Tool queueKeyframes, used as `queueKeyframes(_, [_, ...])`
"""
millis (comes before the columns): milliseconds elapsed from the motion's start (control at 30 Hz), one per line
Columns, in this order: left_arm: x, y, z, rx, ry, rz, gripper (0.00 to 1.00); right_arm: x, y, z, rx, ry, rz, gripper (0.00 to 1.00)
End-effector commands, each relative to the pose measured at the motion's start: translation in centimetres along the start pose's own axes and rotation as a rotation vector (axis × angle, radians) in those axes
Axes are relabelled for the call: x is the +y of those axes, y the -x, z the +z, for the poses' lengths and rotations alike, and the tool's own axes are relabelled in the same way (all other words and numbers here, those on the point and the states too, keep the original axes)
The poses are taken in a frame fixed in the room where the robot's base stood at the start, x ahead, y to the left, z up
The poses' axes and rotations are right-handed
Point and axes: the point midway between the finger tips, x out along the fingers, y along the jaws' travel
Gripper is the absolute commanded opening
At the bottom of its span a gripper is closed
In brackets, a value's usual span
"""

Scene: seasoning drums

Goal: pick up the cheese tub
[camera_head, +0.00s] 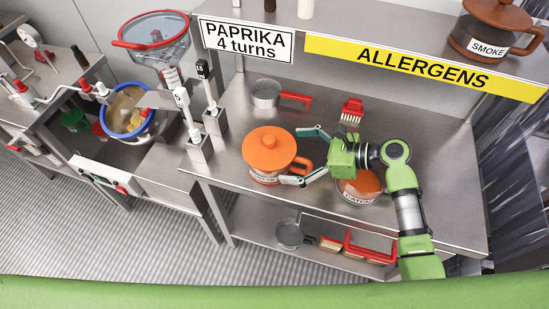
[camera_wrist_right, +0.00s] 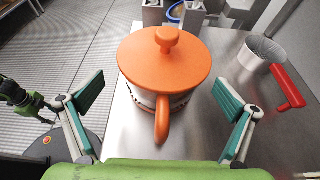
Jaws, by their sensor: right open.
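The cheese tub appears to be the white tub with an orange lid and orange handle (camera_head: 270,150), upright on the steel table; its label is too small or hidden to read. In the right wrist view the tub (camera_wrist_right: 165,60) stands ahead, centred between the fingers, its handle pointing toward me. My right gripper (camera_head: 298,156) is open at the tub's handle side, one finger to either side of the handle; it also shows in the right wrist view (camera_wrist_right: 160,108). My left gripper (camera_wrist_right: 28,100) seems to show small at the left of the wrist view, its jaws unclear.
A brown-lidded tub labelled CATCH (camera_head: 362,187) stands partly under my right gripper. A red brush (camera_head: 352,110) and a red-handled sieve (camera_head: 266,94) lie behind. Dispensers (camera_head: 197,150) stand left of the tub. An overhead shelf carries an ALLERGENS sign (camera_head: 425,67).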

Motion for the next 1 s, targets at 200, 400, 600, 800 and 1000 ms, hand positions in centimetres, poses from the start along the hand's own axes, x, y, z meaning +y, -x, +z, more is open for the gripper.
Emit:
queueKeyframes(200, [-0.5, 0.8, -3.1, 0.042, 0.001, -0.006, 0.37, -0.3, -1.8, 0.4, -0.001, 0.000, 0.002, 1.00])
queueKeyframes(400, [-0.6, 1.5, -3.9, 0.055, 0.001, -0.007, 0.37, -0.6, -4.6, 0.4, 0.000, -0.001, 0.001, 1.00])
queueKeyframes(600, [-0.5, 1.5, -3.0, 0.041, 0.001, -0.005, 0.37, -0.6, -5.6, 0.2, 0.002, 0.001, 0.000, 1.00])
queueKeyframes(800, [-0.4, 1.5, -2.2, 0.030, 0.001, -0.005, 0.37, -0.6, -5.5, 0.2, 0.002, 0.001, 0.000, 0.87])
queueKeyframes(1000, [-0.4, 1.5, -2.2, 0.030, 0.001, -0.005, 0.37, -0.6, -5.5, 0.2, 0.002, 0.001, 0.000, 0.35])
